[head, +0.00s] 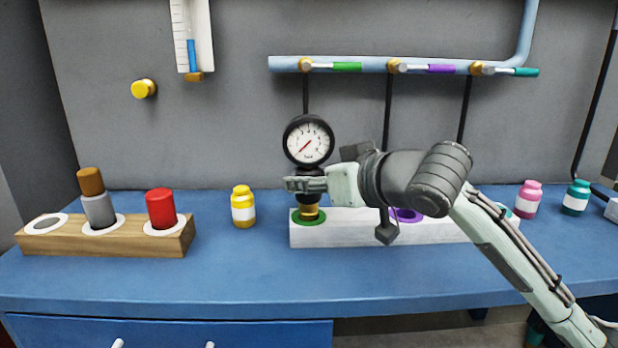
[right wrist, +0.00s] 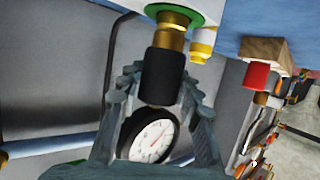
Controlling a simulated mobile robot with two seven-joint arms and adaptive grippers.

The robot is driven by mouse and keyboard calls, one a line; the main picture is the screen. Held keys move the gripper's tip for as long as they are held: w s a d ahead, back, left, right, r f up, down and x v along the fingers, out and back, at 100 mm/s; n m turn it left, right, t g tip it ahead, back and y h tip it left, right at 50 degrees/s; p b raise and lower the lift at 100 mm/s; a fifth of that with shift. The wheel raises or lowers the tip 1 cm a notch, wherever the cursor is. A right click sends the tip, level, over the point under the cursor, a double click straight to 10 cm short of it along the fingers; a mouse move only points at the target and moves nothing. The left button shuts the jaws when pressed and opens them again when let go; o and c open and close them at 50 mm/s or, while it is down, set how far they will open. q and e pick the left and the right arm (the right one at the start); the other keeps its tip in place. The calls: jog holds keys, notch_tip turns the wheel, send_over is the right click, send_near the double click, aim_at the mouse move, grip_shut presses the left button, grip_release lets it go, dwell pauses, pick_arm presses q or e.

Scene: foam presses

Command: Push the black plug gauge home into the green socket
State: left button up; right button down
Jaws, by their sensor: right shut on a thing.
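The black plug gauge (head: 308,141) stands upright over the green socket (head: 309,217), at the left end of the white block (head: 340,232). Its round white dial faces the head camera. Its brass lower end (right wrist: 172,37) is at the green ring (right wrist: 185,10), with a length of brass showing between black body and ring. My right gripper (head: 303,184) is shut on the gauge's black body below the dial; the right wrist view shows the fingers (right wrist: 162,88) on both sides of it. How deep the brass sits is hidden. My left gripper is not in view.
A purple socket (head: 406,215) is partly behind my right arm. A wooden block (head: 110,240) with a red plug (head: 161,208) and a grey plug (head: 98,211) stands left. A yellow bottle (head: 243,207) stands close left of the white block. The blue bench front (head: 240,285) is clear.

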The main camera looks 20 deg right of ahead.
jog(key=shift+f+b, duration=0.7)
jog(key=shift+f, duration=0.65)
jog(key=c, duration=1)
grip_release()
